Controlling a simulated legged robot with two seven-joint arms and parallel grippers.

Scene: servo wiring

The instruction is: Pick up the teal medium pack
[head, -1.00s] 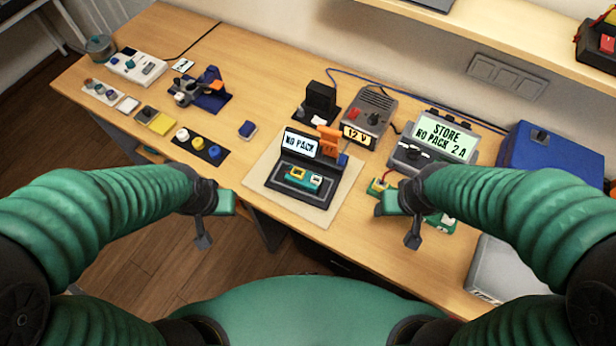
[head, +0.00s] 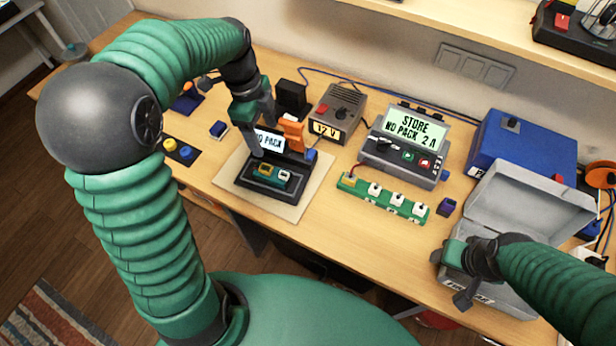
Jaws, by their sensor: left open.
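A small teal pack (head: 272,174) with yellow and white blocks on top lies in the black tester stand (head: 265,192) on a pale mat. The stand's screen (head: 269,139) reads NO PACK and is partly covered by my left gripper. My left gripper (head: 262,130) is open and empty, pointing down above the back of the stand, with one finger in front of the screen. It appears apart from the pack. My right gripper (head: 460,276) is at the front left of the grey open case (head: 530,215). Its jaw gap is not clear.
An orange clip (head: 292,135) stands at the stand's right back. Behind are a black block (head: 291,98) and a 12 V supply (head: 338,112). Right are a STORE unit (head: 404,150), a green strip (head: 385,197) with several white-topped sockets, and a blue box (head: 530,142).

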